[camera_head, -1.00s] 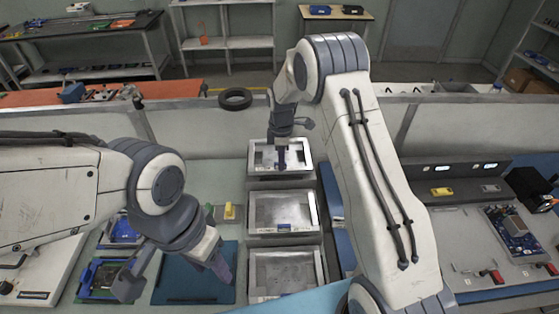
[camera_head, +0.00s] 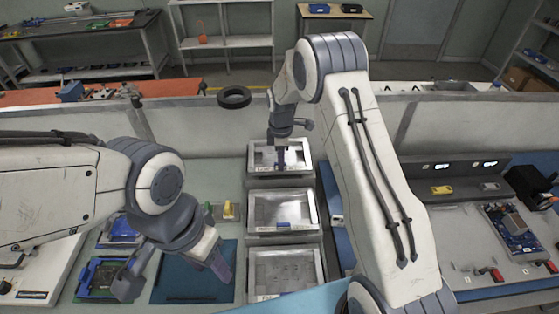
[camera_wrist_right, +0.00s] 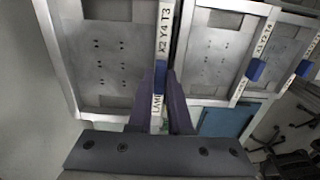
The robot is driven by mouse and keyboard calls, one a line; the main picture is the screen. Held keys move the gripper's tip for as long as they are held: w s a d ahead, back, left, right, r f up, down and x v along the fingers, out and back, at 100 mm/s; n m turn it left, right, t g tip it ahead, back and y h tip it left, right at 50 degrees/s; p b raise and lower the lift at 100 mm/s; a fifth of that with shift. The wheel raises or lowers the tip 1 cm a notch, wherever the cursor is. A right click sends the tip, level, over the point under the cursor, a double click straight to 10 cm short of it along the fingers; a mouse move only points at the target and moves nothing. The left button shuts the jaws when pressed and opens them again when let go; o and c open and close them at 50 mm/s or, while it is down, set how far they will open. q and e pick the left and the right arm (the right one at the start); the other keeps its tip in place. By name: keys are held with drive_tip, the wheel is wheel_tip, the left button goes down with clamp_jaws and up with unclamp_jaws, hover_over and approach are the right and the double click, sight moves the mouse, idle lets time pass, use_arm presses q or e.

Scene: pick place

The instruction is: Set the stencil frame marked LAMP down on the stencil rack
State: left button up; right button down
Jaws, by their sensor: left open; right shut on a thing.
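The LAMP stencil frame (camera_head: 299,150) is a light metal frame at the far end of a column of three in the head view. In the right wrist view its edge strip (camera_wrist_right: 162,45) reads LAMP and X2 Y4 T3. My right gripper (camera_head: 281,160) is shut on that near edge; its purple fingers (camera_wrist_right: 160,100) straddle the strip. The grey stencil rack (camera_head: 285,239) lies under the column. Whether the LAMP frame touches the rack is unclear. My left gripper (camera_head: 221,268) is open and empty above a teal mat (camera_head: 185,290).
Two other stencil frames, the middle one (camera_head: 312,205) and the nearest one (camera_head: 319,268), lie in line towards me. Blue and green parts (camera_head: 105,278) lie left of the mat. A grey partition (camera_head: 190,125) stands behind. A workbench (camera_head: 455,235) is at right.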

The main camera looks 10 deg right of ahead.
drive_tip(key=shift+f, duration=0.4)
idle(0.4)
drive_tip(key=c, duration=0.8)
unclamp_jaws()
drive_tip(key=c, duration=0.3)
drive_tip(key=shift+c, duration=0.2)
drive_tip(key=shift+r, duration=0.15)
drive_tip(key=shift+r+p, duration=2.3)
drive_tip(key=shift+r, duration=1.1)
